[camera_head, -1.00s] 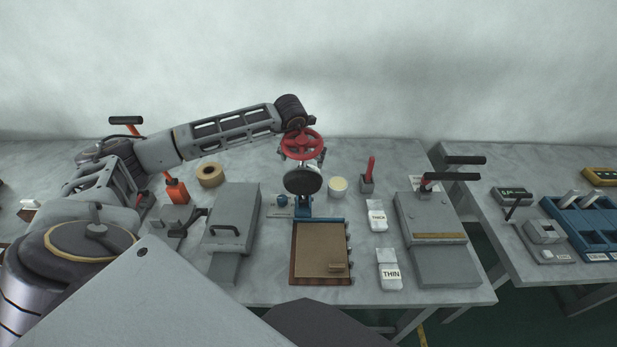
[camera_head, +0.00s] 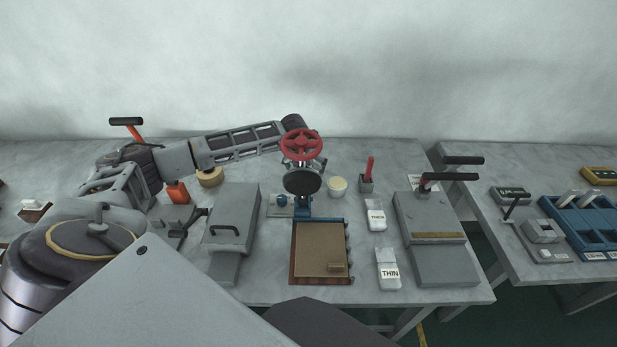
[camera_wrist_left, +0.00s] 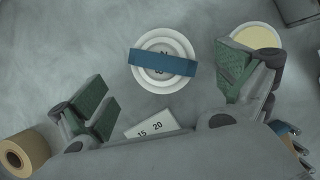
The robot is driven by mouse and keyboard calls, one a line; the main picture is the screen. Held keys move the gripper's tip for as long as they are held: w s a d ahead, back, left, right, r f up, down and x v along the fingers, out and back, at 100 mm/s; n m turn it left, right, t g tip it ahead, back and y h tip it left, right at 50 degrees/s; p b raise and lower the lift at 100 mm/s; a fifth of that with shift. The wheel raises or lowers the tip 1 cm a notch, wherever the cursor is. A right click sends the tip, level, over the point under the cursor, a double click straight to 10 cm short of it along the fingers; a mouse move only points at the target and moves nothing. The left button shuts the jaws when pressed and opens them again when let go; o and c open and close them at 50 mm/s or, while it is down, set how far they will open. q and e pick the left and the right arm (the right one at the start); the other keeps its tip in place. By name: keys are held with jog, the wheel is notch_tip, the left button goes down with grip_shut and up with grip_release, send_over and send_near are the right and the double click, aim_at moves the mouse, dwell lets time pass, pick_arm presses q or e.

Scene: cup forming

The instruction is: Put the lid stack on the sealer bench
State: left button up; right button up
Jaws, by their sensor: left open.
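A white round stack (camera_wrist_left: 149,47) with a blue band across it, likely the lid stack, lies on the grey bench in the left wrist view. In the head view I cannot make it out behind the press with the red handwheel (camera_head: 301,145). My left gripper (camera_wrist_left: 165,82) is open, its green pads apart on either side of the stack's near side, holding nothing. My right gripper is not seen. Which table is the sealer bench is not marked; a second grey table (camera_head: 484,232) stands at the right.
A cream-topped tub (camera_head: 338,187) is right of the press, and a tape roll (camera_head: 210,177) left of it. A brown board (camera_head: 320,248), white "THIN" packets (camera_head: 388,270) and a lever machine (camera_head: 430,220) crowd the front. A blue rack (camera_head: 590,225) stands on the right table.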

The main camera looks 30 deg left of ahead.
pick_arm(q)
jog(key=shift+w+f, duration=0.1)
jog(key=shift+f, duration=0.05)
jog(key=shift+w+p+x, duration=0.2)
jog(key=shift+p+x, duration=0.25)
jog(key=shift+x, duration=1.9)
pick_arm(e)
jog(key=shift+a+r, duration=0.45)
pick_arm(q)
jog(key=shift+d, duration=0.1)
jog(key=shift+c, duration=0.3)
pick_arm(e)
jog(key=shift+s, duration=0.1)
pick_arm(q)
jog(key=c, duration=1.1)
